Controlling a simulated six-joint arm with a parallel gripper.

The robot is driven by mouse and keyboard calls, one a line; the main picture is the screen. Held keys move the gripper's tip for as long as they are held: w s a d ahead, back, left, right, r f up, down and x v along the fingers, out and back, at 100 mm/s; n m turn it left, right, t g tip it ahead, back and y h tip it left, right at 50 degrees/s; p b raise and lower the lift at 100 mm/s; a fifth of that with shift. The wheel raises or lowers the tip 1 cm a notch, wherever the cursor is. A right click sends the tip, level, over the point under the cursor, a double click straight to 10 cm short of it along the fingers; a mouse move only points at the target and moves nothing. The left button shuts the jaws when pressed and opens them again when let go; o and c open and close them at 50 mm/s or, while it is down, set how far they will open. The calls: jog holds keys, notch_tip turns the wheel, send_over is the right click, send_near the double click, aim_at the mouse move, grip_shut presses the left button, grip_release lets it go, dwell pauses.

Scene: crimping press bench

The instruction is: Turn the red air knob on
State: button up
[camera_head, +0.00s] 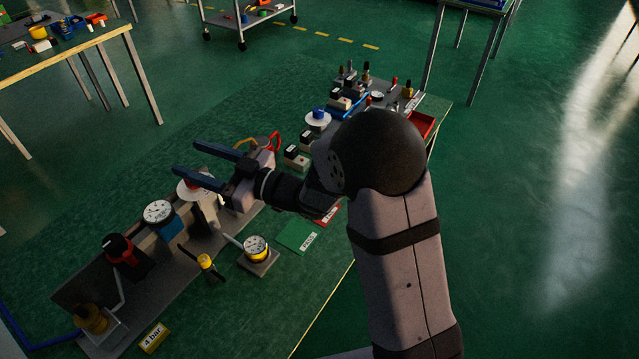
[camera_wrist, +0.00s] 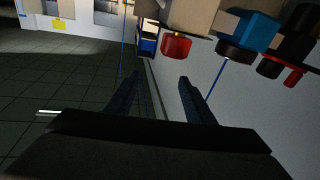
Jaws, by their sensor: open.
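A red and black round knob (camera_head: 121,252) stands on the bench at the left in the head view. A second red piece (camera_head: 189,187) sits on a white disc below my gripper, partly hidden by a finger. I cannot tell which of these is the air knob. My gripper (camera_head: 185,158) is open and empty, its fingers pointing left above the bench, apart from both. In the wrist view, my fingers (camera_wrist: 160,78) are spread with nothing between them. A red rounded piece (camera_wrist: 176,46) shows just beyond them, and dark and red parts (camera_wrist: 291,76) lie at the right.
A white-faced gauge on a blue body (camera_head: 158,212) stands between the two red pieces. A brass fitting (camera_head: 90,318) and yellow-ringed gauge (camera_head: 256,247) stand nearer. A blue-topped white disc (camera_head: 318,117) and several small parts crowd the far end. Green floor surrounds the bench.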

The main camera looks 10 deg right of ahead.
jog(key=w+d+f+m+t+h+p, duration=0.1)
jog(key=w+d+f+m+h+p, duration=0.15)
jog(key=d+h, duration=0.35)
jog(key=w+d+f+m+t+h+p, duration=0.1)
jog(key=d+m+h, duration=0.35)
jog(key=d, duration=0.25)
jog(key=s+d+f+m+g+h+p, duration=0.3)
jog(key=s+d+g+h, duration=0.2)
jog(key=s+d, duration=0.5)
jog(key=shift+d+f, duration=0.3)
jog(key=shift+d, duration=0.1)
